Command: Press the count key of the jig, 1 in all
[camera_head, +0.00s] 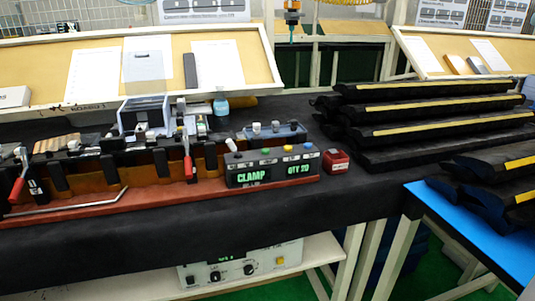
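The jig (95,201) lies along the left of the dark bench, with a reddish-brown base and red-handled toggle clamps (187,155). At its right end is a black control box (232,178) with green lit text reading "CLAMP" and what looks like "QTY 20". Several small coloured keys sit on its top: a green one (265,151), a yellow one (288,148) and paler ones. I cannot tell which is the count key. A small red box (336,161) stands just right of the control box. My gripper is not in view, and nothing covers the keys.
Long black trim parts with yellow strips (430,128) are stacked on the right. A blue-topped table (478,236) stands at the front right. A small bottle (221,103) stands behind the jig. An orange-and-black tool (292,18) hangs above. The bench front is clear.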

